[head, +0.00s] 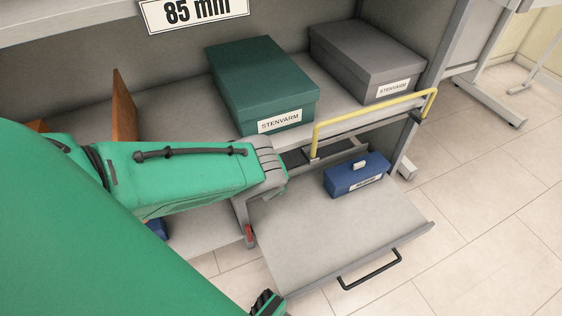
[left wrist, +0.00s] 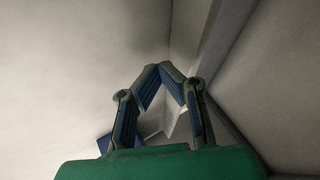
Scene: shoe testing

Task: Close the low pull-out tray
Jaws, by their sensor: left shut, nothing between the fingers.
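The low pull-out tray (head: 330,235) is pulled out from under the shelf in the head view. It is a flat grey board with a black bar handle (head: 368,270) on its front edge. A blue box (head: 355,175) with a white label lies at its back. My green left arm crosses the head view from the left and ends by the tray's back left corner. My left gripper (left wrist: 160,70) shows in the left wrist view, its fingertips together and empty, near grey surfaces. I cannot make out its fingers in the head view.
A green shoe box (head: 262,85) and a grey shoe box (head: 365,62) stand on the shelf above. A yellow rail (head: 375,117) runs along the shelf's front edge. A brown upright panel (head: 124,108) stands at left. The tiled floor (head: 490,190) is clear at right.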

